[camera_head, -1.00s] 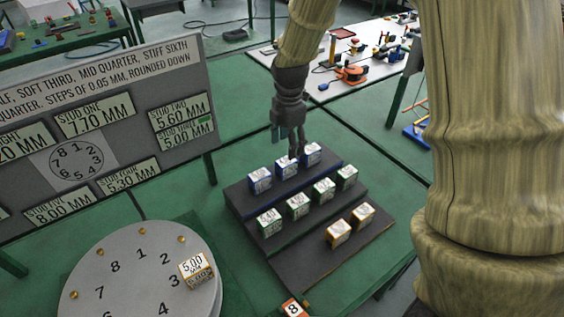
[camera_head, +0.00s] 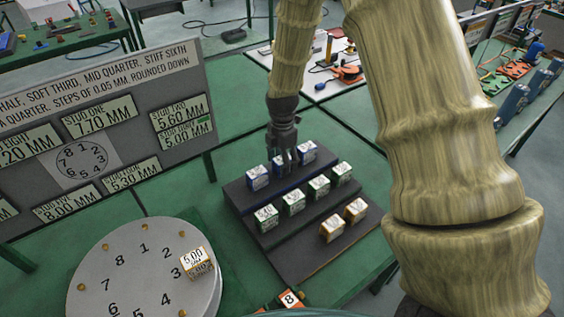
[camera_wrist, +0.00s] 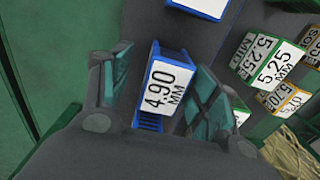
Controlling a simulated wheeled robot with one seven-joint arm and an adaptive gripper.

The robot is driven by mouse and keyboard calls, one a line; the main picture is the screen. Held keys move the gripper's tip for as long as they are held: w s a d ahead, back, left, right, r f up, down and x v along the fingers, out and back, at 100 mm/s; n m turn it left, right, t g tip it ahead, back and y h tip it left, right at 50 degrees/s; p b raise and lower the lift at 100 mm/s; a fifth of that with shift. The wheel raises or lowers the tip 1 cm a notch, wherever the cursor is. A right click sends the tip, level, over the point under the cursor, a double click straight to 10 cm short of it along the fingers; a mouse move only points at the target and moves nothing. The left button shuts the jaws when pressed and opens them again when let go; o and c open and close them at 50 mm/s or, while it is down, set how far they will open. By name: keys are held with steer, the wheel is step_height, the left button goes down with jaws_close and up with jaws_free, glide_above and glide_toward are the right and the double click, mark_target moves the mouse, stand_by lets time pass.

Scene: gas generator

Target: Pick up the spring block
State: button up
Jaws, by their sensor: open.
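Spring blocks with white number labels stand on a dark stepped rack (camera_head: 330,225). The back step holds three blue blocks: left (camera_head: 257,178), middle (camera_head: 279,168) and right (camera_head: 307,152). My gripper (camera_head: 284,160) is at the middle blue block, pointing down and partly covering it. In the wrist view, a blue block labelled 4.90 MM (camera_wrist: 165,88) sits between the two open fingers of my gripper (camera_wrist: 158,92), with a gap visible at the right finger. Another blue block (camera_wrist: 202,8) shows at the top edge of that view.
A round numbered dial (camera_head: 145,270) carries a block labelled 5.00 (camera_head: 196,262). A grey sign board (camera_head: 100,110) stands at the left.

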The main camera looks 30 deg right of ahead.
steer(key=shift+s+r, duration=0.2)
steer(key=shift+s, duration=0.15)
steer(key=shift+w+f, duration=0.15)
steer(key=shift+w, duration=0.05)
steer(key=c, duration=0.5)
steer(key=shift+s, duration=0.1)
steer(key=c, duration=0.8)
